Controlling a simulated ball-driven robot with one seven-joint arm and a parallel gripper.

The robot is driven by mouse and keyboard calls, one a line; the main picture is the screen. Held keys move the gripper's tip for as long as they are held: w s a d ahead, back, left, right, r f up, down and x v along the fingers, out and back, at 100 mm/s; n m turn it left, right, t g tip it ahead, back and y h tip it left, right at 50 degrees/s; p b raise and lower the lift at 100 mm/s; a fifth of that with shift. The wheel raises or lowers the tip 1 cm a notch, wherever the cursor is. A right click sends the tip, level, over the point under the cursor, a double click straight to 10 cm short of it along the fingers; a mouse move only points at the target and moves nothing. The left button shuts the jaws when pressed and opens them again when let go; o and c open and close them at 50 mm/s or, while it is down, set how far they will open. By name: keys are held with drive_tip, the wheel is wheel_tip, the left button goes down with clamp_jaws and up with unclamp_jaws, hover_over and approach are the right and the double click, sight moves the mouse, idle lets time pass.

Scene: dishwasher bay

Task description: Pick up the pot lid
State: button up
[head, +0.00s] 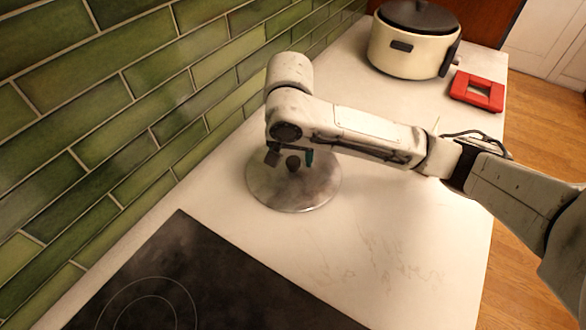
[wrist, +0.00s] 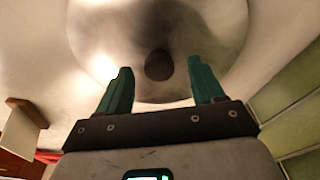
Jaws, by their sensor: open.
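The pot lid (head: 315,190) is a round metal disc with a dark round knob (head: 293,163), lying on the pale countertop near the tiled wall. My gripper (head: 290,157) is above the lid, pointing down, with its fingers at either side of the knob in the head view. In the wrist view the knob (wrist: 158,65) appears between and slightly beyond the two green fingertips of my open gripper (wrist: 158,78). The lid (wrist: 160,20) fills the top middle of that view. I cannot tell whether a finger touches the knob.
A black cooktop (head: 190,280) lies at the front left of the counter (head: 400,250). A cream pot (head: 405,52) with a dark lid stands at the back. A red square frame (head: 477,91) lies beside it. The green tiled wall (head: 150,95) runs close along the left.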

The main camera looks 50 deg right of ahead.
drive_tip(key=shift+d+f, duration=0.15)
drive_tip(key=shift+f, duration=0.8)
clamp_jaws()
